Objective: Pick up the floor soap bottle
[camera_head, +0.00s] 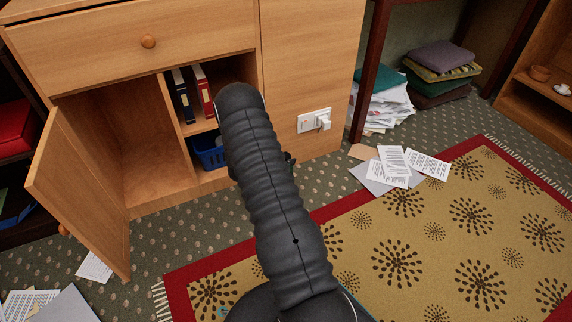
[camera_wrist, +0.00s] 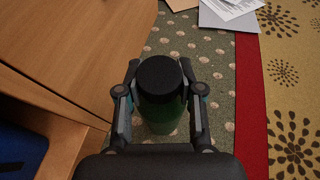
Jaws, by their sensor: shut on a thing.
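The soap bottle (camera_wrist: 160,88) shows in the wrist view with a black round cap and a dark green body below it. My gripper (camera_wrist: 160,100) has one finger on each side of the bottle and is shut on it. Green speckled carpet shows around the bottle; I cannot tell whether its base touches the floor. In the head view my dark arm covers the middle and hides the bottle and nearly all of the gripper.
A wooden cabinet (camera_head: 310,75) with an open door (camera_head: 85,185) stands close on the left. A blue basket (camera_head: 208,152) sits inside. Papers (camera_head: 395,168) lie on the floor by the red-bordered rug (camera_head: 430,230). Cushions (camera_head: 440,70) are stacked at the back.

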